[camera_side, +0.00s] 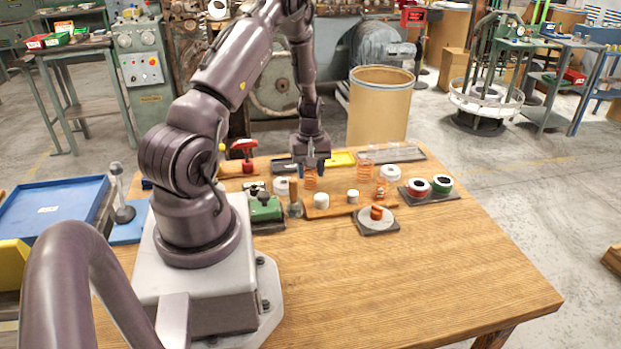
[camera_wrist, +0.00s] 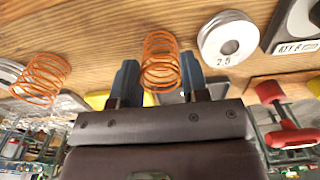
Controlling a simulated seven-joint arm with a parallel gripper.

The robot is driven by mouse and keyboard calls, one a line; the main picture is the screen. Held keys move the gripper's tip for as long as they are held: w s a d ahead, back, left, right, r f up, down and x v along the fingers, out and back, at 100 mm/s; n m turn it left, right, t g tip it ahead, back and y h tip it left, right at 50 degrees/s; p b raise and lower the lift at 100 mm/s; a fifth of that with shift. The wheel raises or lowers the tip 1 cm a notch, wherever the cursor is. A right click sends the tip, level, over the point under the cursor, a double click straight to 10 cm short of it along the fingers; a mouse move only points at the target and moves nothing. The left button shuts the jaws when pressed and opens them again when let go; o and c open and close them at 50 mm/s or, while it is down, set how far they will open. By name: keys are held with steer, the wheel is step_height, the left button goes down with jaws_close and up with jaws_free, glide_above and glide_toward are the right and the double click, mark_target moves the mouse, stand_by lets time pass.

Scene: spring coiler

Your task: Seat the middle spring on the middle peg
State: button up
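My gripper (camera_wrist: 160,78) has a finger on each side of an orange wire spring (camera_wrist: 160,58), with little or no gap visible. The spring is upright and also shows under my gripper in the side view (camera_side: 311,178). I cannot tell whether its foot clears the surface. The wooden peg board (camera_side: 337,208) lies in front and to the right of it. Two pale pegs show bare, one at left (camera_side: 321,200) and one in the middle (camera_side: 352,196). An orange spring (camera_side: 380,187) stands at the board's right end. Another spring (camera_side: 365,166) stands behind it.
A round plate with a small copper-coloured part (camera_side: 376,214) sits in front of the board. Red and green spools (camera_side: 429,187) lie at right. A green device (camera_side: 264,208) is at left and a red-handled tool (camera_side: 243,149) behind. The table front is clear.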

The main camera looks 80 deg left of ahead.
steer(key=shift+c, duration=1.1)
steer(key=shift+r, duration=0.15)
steer(key=shift+r, duration=0.45)
steer(key=shift+r, duration=0.15)
steer(key=shift+r, duration=2.4)
